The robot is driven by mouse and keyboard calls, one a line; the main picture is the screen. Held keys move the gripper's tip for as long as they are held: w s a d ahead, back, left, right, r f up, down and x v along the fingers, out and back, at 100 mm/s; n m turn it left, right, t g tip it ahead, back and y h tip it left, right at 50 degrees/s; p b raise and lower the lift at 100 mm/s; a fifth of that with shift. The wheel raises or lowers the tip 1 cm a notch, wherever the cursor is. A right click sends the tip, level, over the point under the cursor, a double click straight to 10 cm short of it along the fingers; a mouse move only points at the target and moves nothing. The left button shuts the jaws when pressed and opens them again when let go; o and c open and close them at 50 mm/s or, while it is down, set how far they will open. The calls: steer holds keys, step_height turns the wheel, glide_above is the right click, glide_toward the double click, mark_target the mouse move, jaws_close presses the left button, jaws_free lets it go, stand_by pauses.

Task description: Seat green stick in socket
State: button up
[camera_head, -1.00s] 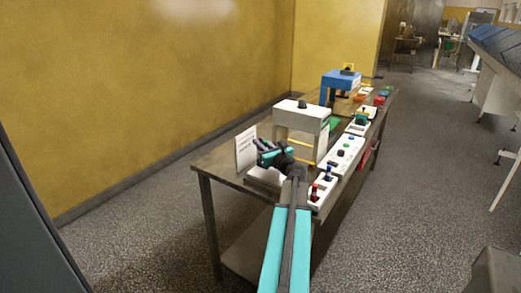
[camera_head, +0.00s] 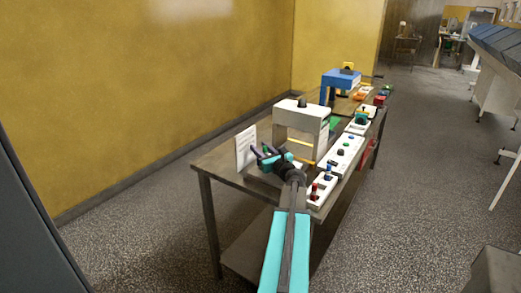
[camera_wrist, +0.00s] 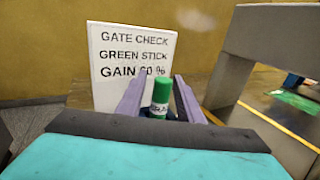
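The green stick (camera_wrist: 161,95) stands upright in the wrist view, with a white label round its lower part. My gripper (camera_wrist: 160,80) has one grey-purple finger on each side of it, with gaps showing between fingers and stick. The dark part below the stick is mostly hidden, and I cannot tell whether it is a socket. In the head view my gripper (camera_head: 263,150) is over the near end of the table, between the sign and the grey arch, fingers spread.
A white sign (camera_wrist: 130,50) reading "GATE CHECK GREEN STICK GAIN" stands just behind. A grey arch (camera_head: 302,115) is close on the right. White control panels (camera_head: 340,155) line the table's right edge. A blue arch (camera_head: 340,78) stands farther back.

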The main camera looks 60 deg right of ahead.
steer(key=shift+r, duration=0.1)
steer(key=shift+r, duration=0.1)
steer(key=shift+s+a, duration=0.3)
steer(key=shift+s, duration=0.25)
steer(key=shift+b+v, duration=0.75)
steer(key=shift+v, duration=4.65)
